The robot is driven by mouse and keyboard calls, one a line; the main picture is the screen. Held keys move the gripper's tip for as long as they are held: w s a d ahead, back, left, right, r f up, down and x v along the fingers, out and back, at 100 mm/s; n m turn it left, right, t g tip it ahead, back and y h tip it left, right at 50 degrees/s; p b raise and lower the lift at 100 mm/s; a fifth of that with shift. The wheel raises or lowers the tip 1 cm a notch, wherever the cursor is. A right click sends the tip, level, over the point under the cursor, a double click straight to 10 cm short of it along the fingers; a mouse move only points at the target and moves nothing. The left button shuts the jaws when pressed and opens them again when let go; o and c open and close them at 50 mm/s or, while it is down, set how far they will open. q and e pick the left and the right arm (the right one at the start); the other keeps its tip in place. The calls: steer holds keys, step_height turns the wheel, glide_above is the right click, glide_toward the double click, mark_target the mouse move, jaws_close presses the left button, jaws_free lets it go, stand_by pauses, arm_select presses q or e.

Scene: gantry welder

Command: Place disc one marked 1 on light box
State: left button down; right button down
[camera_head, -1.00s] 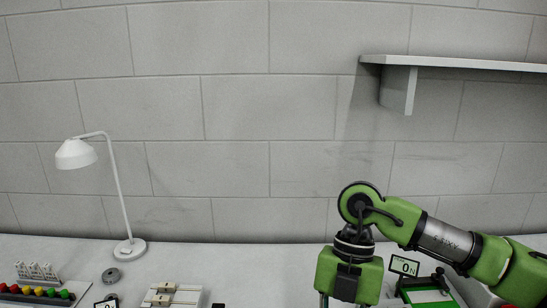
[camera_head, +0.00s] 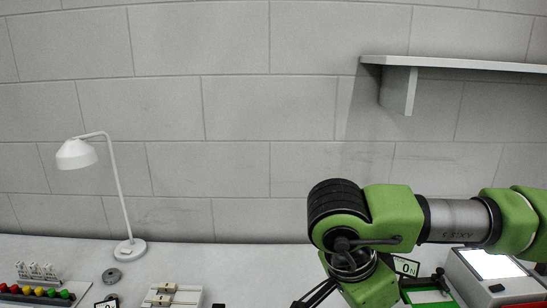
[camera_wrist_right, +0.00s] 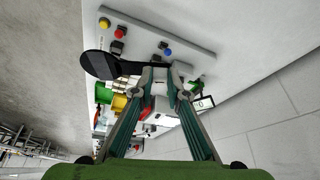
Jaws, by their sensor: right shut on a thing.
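A white light box (camera_head: 492,264) with a bright top stands at the right of the head view, partly behind my right arm. In the right wrist view my right gripper (camera_wrist_right: 163,72) is shut on a dark, flat, rounded piece (camera_wrist_right: 100,65), which sticks out to the left of the fingertips. I take it for the disc; no mark 1 is readable on it. In the head view the fingers of my right gripper (camera_head: 315,294) are cut off by the lower edge, and the held piece does not show. My left gripper is not in view.
A grey round piece (camera_head: 111,276) lies near the white lamp (camera_head: 130,248). Coloured buttons (camera_head: 38,292) are at the far left. A small display (camera_head: 405,267) and a green plate (camera_head: 428,296) stand beside the light box. A shelf (camera_head: 455,63) juts from the wall.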

steer(key=n, duration=0.2)
steer(key=d+n+t+y, duration=0.1)
steer(key=n, duration=0.1)
steer(key=d+r+n, duration=0.1)
steer(key=n, duration=0.1)
steer(key=shift+w+r+t, duration=0.1)
steer(key=shift+w+t, duration=0.05)
steer(key=shift+t, duration=0.25)
steer(key=n+y, duration=0.1)
steer(key=n, duration=0.1)
steer(key=d+r+n+t, duration=0.1)
steer(key=n, duration=0.1)
steer(key=shift+w+r+n+y, duration=0.2)
steer(key=shift+n+y, duration=0.1)
steer(key=shift+y, duration=0.1)
